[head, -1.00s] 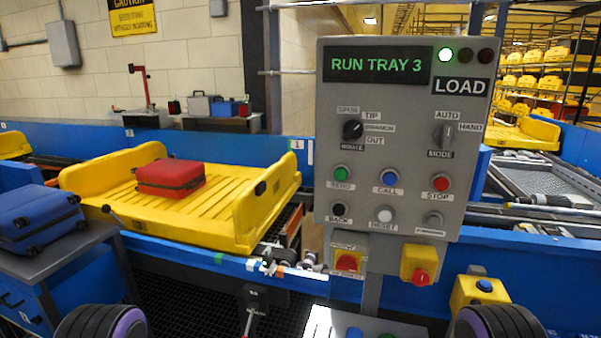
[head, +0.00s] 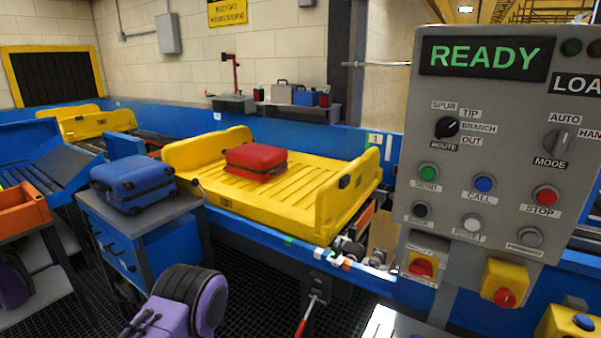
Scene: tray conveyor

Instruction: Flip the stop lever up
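A lever with a red handle (head: 302,327) hangs down below the front edge of the conveyor, from a dark bracket (head: 316,287). I take it for the stop lever; its handle points down and its lower end is near the bottom of the view. A purple and black part of my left arm (head: 193,303) shows at the bottom, left of the lever and apart from it. Neither gripper's fingertips can be seen.
A yellow tray (head: 345,205) with a red suitcase (head: 256,161) is on the conveyor. A blue suitcase (head: 133,186) lies on a side table at left. The control panel (head: 480,150) at right reads READY. Dark floor grating lies below the lever.

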